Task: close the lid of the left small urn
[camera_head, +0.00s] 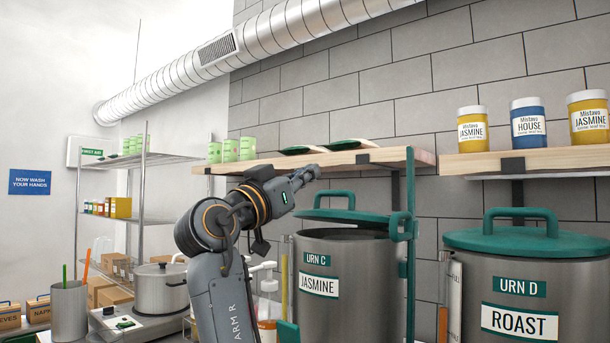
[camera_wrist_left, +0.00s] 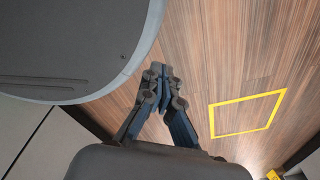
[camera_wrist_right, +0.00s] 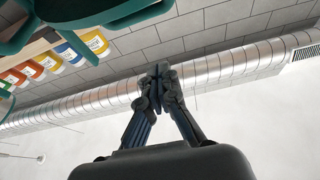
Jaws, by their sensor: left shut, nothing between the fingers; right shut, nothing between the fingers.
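The left urn, labelled URN C JASMINE (camera_head: 350,290), is a grey metal cylinder. Its green lid (camera_head: 348,216) is raised off the rim on the green hinge bracket (camera_head: 403,226) at the right, with a dark gap below. The lid has a green loop handle (camera_head: 333,194). My right gripper (camera_head: 309,173) is shut and empty, above and left of the lid handle, apparently apart from it. Green parts (camera_wrist_right: 105,14) show at the upper left of the right wrist view. My left gripper (camera_wrist_left: 162,72) is shut and empty over the wooden floor, away from the urns.
URN D ROAST (camera_head: 530,290) stands at the right with its green lid (camera_head: 525,243) on. A wooden shelf (camera_head: 385,158) runs above the left urn, close to my right gripper. A pot (camera_head: 160,288) stands at the left.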

